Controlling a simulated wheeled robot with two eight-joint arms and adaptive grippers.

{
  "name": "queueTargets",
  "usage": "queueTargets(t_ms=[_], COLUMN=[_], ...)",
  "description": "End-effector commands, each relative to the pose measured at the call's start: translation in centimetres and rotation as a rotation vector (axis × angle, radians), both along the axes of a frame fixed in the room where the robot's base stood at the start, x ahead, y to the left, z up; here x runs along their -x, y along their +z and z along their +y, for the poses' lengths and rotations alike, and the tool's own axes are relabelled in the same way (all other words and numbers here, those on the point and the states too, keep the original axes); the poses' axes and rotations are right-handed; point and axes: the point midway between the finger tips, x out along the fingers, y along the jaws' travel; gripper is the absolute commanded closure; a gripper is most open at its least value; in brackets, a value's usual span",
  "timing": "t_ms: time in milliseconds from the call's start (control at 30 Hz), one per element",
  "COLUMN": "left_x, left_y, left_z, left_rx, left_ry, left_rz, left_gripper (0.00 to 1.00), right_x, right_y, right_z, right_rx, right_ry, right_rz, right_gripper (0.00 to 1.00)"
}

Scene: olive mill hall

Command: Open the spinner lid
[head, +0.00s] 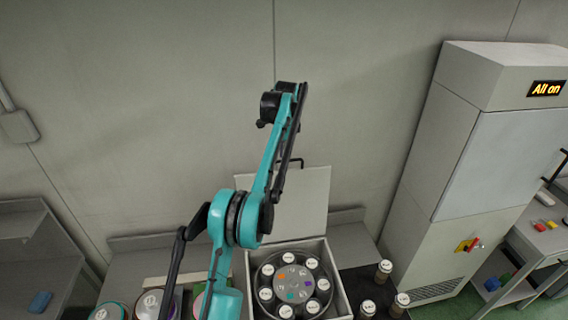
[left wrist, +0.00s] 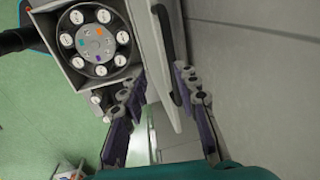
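The spinner is a pale box (head: 342,290) at the bottom centre of the head view; its box also shows at the upper left of the left wrist view (left wrist: 72,80). A dark round rotor (head: 265,280) inside carries several white-capped jars around a grey hub with coloured marks. The spinner lid (head: 305,195) stands raised, roughly upright, at the back of the box, partly hidden by my arm. In the left wrist view the lid (left wrist: 157,45) appears nearly edge-on with its handle bar. My left gripper (left wrist: 158,78) is open, its fingers apart on either side of the lid's line; contact cannot be told.
Dark jars with white caps (head: 384,272) stand right of the spinner. Round coloured-rim containers (head: 110,311) stand at the left. A tall grey cabinet (head: 480,150) with an "All on" sign and a red-yellow switch (head: 467,244) stands at the right. A wall (head: 150,110) rises behind.

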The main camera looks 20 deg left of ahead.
Motion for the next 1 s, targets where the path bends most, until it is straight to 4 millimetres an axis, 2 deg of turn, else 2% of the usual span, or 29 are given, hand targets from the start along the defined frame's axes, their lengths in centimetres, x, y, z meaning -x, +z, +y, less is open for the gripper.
queueTargets(t_ms=[100, 267, 767, 867, 1000], left_x=[0.1, 0.3, 0.3, 0.5, 1.5], left_y=[1.6, 2.7, 2.9, 2.7, 1.9], left_z=[-0.1, -0.2, -0.2, -0.5, -1.8], left_rx=[0.0, 0.0, 0.0, 0.001, 0.008], left_ry=[0.0, 0.0, 0.0, 0.009, 0.064], left_rz=[0.0, 0.0, 0.0, -0.006, -0.042], left_gripper=[0.69, 0.69, 0.69, 0.69, 0.69], right_x=[0.0, 0.0, 0.0, 0.0, 0.0], right_y=[0.0, 0.0, 0.0, -0.7, -3.6], right_z=[0.0, 0.0, 0.0, 0.0, 0.0], right_rx=[0.0, 0.0, 0.0, 0.0, 0.0], right_ry=[0.0, 0.0, 0.0, 0.0, 0.0], right_rz=[0.0, 0.0, 0.0, 0.0, 0.0], right_gripper=[1.0, 1.0, 1.0, 1.0, 1.0])
